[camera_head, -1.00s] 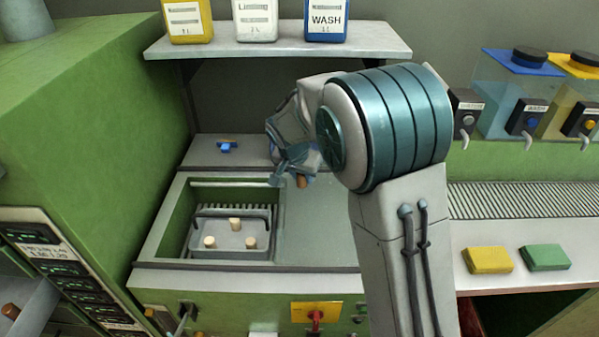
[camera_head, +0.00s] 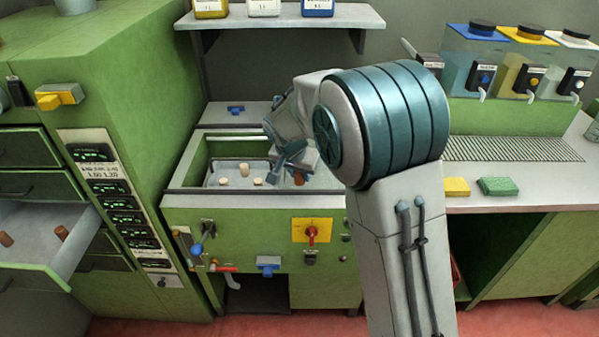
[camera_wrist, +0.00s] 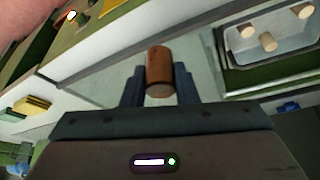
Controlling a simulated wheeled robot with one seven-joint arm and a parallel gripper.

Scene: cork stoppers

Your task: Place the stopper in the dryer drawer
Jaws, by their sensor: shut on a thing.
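My gripper (camera_head: 290,165) is shut on a brown cork stopper (camera_wrist: 159,72), which sits between its two fingers in the wrist view. In the head view that stopper (camera_head: 299,178) shows just under the fingers, above the right part of the green washing unit's top. The dryer drawer (camera_head: 52,232) is pulled open from the green cabinet at the left. Two brown stoppers (camera_head: 62,232) (camera_head: 6,239) stand in it. My arm hides part of the unit's top at the right.
An open basin (camera_head: 192,170) holds a tray with several pale stoppers (camera_head: 244,169). A shelf (camera_head: 350,16) with bottles hangs above. Yellow (camera_head: 456,187) and green (camera_head: 497,186) sponges lie on the right counter. Red floor (camera_head: 140,327) is free in front.

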